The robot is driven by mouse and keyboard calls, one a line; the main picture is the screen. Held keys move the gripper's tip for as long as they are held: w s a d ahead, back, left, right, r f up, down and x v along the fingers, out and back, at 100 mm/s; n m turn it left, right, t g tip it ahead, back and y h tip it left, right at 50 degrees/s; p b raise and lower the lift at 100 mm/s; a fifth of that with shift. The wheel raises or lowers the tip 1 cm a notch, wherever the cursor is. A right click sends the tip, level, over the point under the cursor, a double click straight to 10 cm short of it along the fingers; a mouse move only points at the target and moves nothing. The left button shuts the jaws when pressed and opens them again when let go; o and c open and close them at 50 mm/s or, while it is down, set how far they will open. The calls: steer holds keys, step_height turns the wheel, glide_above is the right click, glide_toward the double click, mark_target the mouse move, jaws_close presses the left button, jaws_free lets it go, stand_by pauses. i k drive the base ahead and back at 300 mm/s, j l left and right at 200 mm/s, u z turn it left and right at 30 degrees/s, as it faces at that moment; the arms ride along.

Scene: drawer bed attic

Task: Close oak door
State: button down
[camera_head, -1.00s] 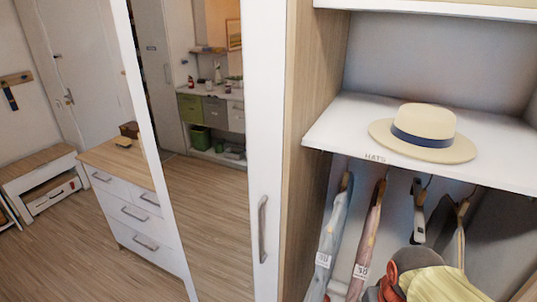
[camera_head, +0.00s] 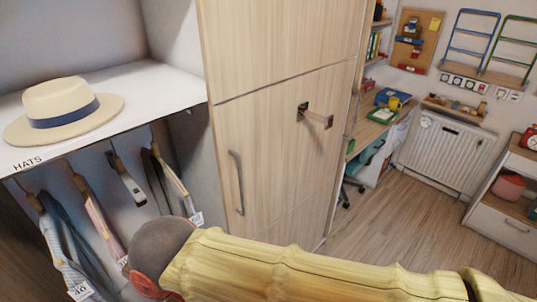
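An oak door front (camera_head: 268,165) stands right of the open wardrobe compartment in the head view. It has a grey vertical bar handle (camera_head: 238,182) near its left edge and a peg on a dark plate (camera_head: 316,117) at its upper right. A seam separates it from an oak panel (camera_head: 280,40) above. I cannot tell whether this front is shut or ajar. My arm, yellow with a grey and red joint, crosses the bottom of the view and hides the front's lower part. My gripper's fingers are not visible.
The compartment at left has a white shelf (camera_head: 165,98) with a straw hat (camera_head: 62,110) and hanging items below. At right are a desk (camera_head: 372,130), a radiator (camera_head: 445,155) and a drawer unit (camera_head: 500,215). Wood floor (camera_head: 390,215) is clear between.

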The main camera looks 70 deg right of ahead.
mark_target(279, 75)
steer(key=z, duration=2.5)
